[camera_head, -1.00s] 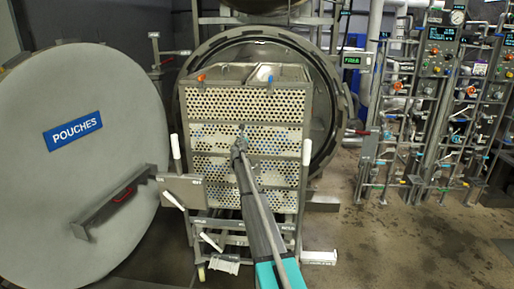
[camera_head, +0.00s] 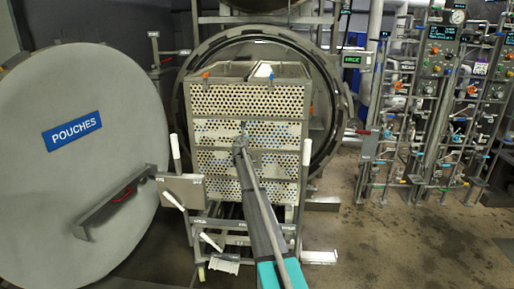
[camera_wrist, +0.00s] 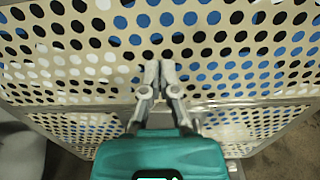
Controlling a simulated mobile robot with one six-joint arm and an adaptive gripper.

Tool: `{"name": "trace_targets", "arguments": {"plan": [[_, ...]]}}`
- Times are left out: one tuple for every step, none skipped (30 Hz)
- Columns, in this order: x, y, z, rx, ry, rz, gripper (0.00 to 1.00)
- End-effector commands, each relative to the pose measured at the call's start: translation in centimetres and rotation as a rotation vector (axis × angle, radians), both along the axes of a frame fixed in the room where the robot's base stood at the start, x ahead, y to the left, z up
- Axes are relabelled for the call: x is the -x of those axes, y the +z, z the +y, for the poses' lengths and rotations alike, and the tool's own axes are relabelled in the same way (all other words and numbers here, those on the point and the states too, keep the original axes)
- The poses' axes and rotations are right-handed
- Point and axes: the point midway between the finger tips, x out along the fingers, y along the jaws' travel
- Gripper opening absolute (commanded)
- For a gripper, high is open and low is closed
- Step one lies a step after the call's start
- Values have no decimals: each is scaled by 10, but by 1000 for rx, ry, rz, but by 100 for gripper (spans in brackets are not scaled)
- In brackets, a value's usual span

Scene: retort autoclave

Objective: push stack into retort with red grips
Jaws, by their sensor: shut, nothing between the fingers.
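The stack of perforated trays (camera_head: 215,132) stands on a wheeled frame in front of the open round retort (camera_head: 325,100). Its far part appears to be within the mouth; how deep is hidden. The stack also fills the wrist view (camera_wrist: 60,70), with blue and dark shapes behind the holes. My gripper (camera_head: 241,142) is at the middle of the stack's near face. In the wrist view my gripper (camera_wrist: 166,68) is shut and empty, its fingertips at the perforated face; contact is hard to judge. The visible handles on the frame, such as the left upright grip (camera_head: 175,146), are white; I see no red grips on the stack.
Pipework and control panels (camera_head: 440,60) line the right. The floor (camera_head: 400,245) at right is clear. The cart's frame (camera_head: 225,225) is below the stack.

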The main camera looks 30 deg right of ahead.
Motion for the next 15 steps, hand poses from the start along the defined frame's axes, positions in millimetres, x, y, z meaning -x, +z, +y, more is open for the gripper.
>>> {"name": "trace_targets", "arguments": {"plan": [[-2, 0, -2, 0, 0, 0, 0], [-4, 0, -2, 0, 0, 0, 0], [-6, 0, -4, 0, 0, 0, 0], [-7, 0, -5, 0, 0, 0, 0], [-9, 0, -6, 0, 0, 0, 0], [-11, 0, -7, 0, 0, 0, 0], [-13, 0, -8, 0, 0, 0, 0], [-14, 0, -9, 0, 0, 0, 0], [-16, 0, -11, 0, 0, 0, 0], [-18, 0, -12, 0, 0, 0, 0], [-19, 0, -13, 0, 0, 0, 0], [-22, 0, -14, 0, 0, 0, 0], [-23, 0, -15, 0, 0, 0, 0], [-25, 0, -17, 0, 0, 0, 0], [-27, 0, -18, 0, 0, 0, 0]]}}
